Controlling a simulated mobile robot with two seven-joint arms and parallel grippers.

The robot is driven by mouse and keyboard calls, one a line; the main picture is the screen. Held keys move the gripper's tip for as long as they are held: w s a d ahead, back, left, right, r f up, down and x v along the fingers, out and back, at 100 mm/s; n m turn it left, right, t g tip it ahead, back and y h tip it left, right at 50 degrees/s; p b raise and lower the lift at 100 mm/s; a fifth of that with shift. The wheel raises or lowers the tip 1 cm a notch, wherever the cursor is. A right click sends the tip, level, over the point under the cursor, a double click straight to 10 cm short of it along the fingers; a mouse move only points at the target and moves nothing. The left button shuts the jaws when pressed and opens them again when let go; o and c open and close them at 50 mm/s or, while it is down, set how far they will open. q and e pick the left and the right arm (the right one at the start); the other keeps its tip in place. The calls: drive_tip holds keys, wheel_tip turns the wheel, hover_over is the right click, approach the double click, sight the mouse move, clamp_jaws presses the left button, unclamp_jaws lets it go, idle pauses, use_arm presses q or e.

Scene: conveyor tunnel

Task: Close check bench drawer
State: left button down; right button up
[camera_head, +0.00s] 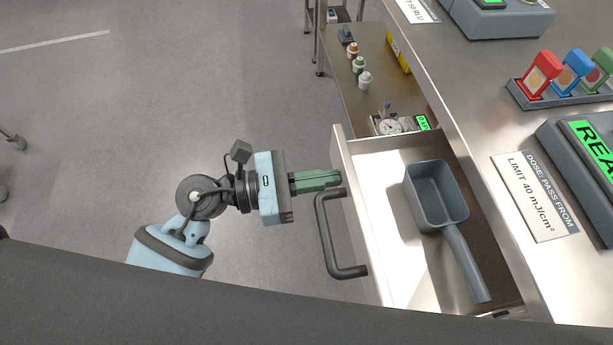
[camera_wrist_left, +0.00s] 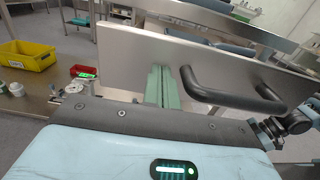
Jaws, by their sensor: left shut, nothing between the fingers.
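The check bench drawer (camera_head: 375,210) is pulled open from the steel bench, and a grey scoop (camera_head: 436,196) with a long handle lies in it. Its dark bar handle (camera_head: 327,235) sits on the outer face and also shows in the wrist view (camera_wrist_left: 235,97). My left gripper (camera_head: 338,179) is shut and empty. Its green fingers (camera_wrist_left: 163,88) point at the drawer front (camera_wrist_left: 130,52), beside the far end of the handle and not around it. I cannot tell whether the tips touch the front. My right gripper is not in view.
A lower brown surface (camera_head: 378,75) beyond the drawer holds small bottles, a dial gauge (camera_head: 389,126) and a yellow bin (camera_wrist_left: 25,67). The bench top carries a meter (camera_head: 585,150), a label plate (camera_head: 536,195) and a rack of coloured blocks (camera_head: 560,95).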

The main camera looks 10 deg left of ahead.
sight(432, 161)
use_arm(q)
drive_tip(key=x, duration=1.8)
drive_tip(key=shift+w+d, duration=0.1)
drive_tip(key=shift+d, duration=0.35)
drive_tip(key=shift+r, duration=0.1)
drive_tip(key=shift+r, duration=0.1)
